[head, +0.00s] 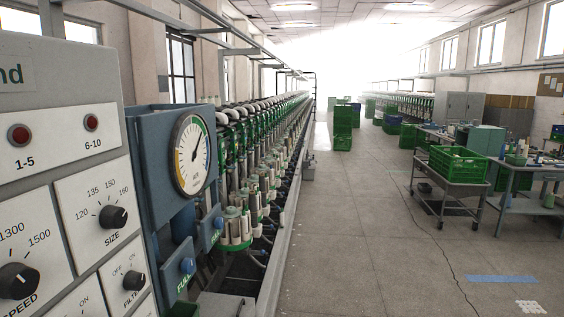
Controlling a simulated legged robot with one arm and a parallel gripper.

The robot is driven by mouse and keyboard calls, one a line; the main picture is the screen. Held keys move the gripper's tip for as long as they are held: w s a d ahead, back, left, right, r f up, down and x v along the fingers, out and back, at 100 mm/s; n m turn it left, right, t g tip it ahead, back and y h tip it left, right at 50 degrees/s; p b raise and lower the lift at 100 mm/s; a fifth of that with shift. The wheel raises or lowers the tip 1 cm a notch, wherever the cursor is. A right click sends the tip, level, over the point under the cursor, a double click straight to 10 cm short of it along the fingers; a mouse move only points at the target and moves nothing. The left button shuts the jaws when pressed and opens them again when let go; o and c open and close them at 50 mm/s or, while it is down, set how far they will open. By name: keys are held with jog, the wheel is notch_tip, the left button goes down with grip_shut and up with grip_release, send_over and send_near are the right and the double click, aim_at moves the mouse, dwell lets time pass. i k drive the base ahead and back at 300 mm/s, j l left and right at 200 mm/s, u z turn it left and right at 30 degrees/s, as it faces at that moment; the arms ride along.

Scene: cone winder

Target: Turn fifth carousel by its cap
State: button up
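The cone winder (245,150) runs away from me along the left side. Its carousels stand in a row at its front, each a round holder with pale upright bobbins and a greenish cap on top. The nearest carousel (236,228) is the clearest. Another carousel (254,204) stands just behind it. Farther ones overlap and shrink with distance, so I cannot tell for certain which is the fifth or make out its cap. My gripper is not in view.
A grey control panel (60,180) with knobs and a blue gauge box (150,190) stand close on the left. The aisle floor (350,230) is clear. On the right are a cart (448,190) with a green crate (458,163) and a workbench (530,208).

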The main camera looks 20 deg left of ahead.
aim_at(269, 161)
jog(key=i+j+u, duration=0.1)
jog(key=i+u, duration=0.25)
jog(key=i, duration=0.4)
jog(key=i+u, duration=0.1)
jog(key=i, duration=5.35)
jog(key=i+u, duration=0.15)
jog(key=i, duration=0.3)
jog(key=i+l+u, duration=0.2)
jog(key=i, duration=0.3)
jog(key=i+l+u, duration=0.15)
jog(key=i, duration=0.3)
jog(key=i+l+u, duration=0.2)
jog(key=i, duration=0.25)
jog(key=i+l+u, duration=0.15)
jog(key=i+l, duration=0.2)
jog(key=i, duration=0.1)
